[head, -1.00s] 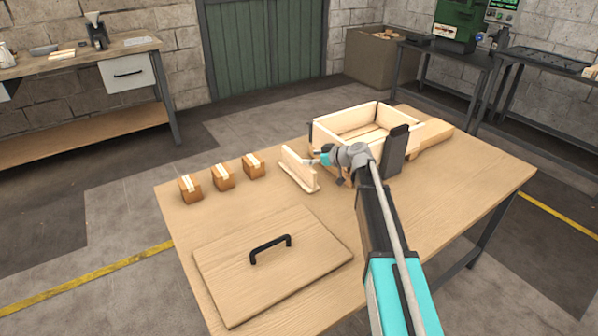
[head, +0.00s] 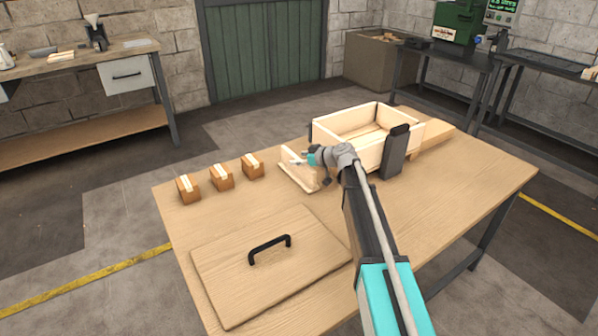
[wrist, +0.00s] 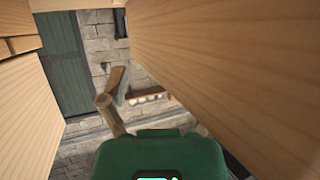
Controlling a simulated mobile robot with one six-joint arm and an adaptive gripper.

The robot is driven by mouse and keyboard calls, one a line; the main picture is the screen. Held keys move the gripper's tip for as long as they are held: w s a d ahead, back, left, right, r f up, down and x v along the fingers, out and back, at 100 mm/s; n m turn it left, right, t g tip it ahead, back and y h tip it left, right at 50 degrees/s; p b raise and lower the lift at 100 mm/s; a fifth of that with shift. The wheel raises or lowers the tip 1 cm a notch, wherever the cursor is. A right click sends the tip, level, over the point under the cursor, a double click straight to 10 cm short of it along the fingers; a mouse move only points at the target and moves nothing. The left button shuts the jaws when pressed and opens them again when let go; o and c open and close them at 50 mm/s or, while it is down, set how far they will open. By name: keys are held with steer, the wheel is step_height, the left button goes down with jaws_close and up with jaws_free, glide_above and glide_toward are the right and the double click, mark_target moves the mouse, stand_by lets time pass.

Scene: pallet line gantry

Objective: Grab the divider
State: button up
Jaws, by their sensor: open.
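The divider (head: 289,162) is a light wooden upright panel on a flat foot, standing on the table left of the open wooden crate (head: 346,119). My gripper (head: 298,161) is open at the divider's upper right part and covers some of it in the head view. I cannot tell whether the fingers touch it. In the wrist view, the green gripper body (wrist: 160,152) fills the bottom. Large wooden faces stand close at its left and right; I cannot tell which one is the divider.
Three small taped boxes (head: 222,177) stand in a row left of the divider. A flat wooden lid (head: 225,262) with a black handle (head: 270,248) lies at the front left. A dark upright block (head: 394,152) stands against the crate's near side. The table's right front is clear.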

jaws_close()
stand_by(0.3)
steer(key=shift+r, duration=0.15)
stand_by(0.3)
step_height(320, 180, up, 3)
steer(key=p, duration=0.3)
steer(key=w+a+r+p, duration=0.1)
steer(key=r+p, duration=0.1)
steer(key=w+a+r+p, duration=0.1)
steer(key=r+p, duration=0.1)
steer(key=w+a+r+p, duration=0.1)
steer(key=a+r+p, duration=0.1)
steer(key=shift+w+r+p, duration=0.25)
steer(key=shift+w+p, duration=0.1)
steer(key=w+a+r+p, duration=0.3)
steer(key=w+a, duration=0.2)
steer(key=a, duration=0.1)
steer(key=shift+w+a, duration=0.2)
steer(key=shift+w, duration=0.2)
steer(key=shift+r, duration=0.15)
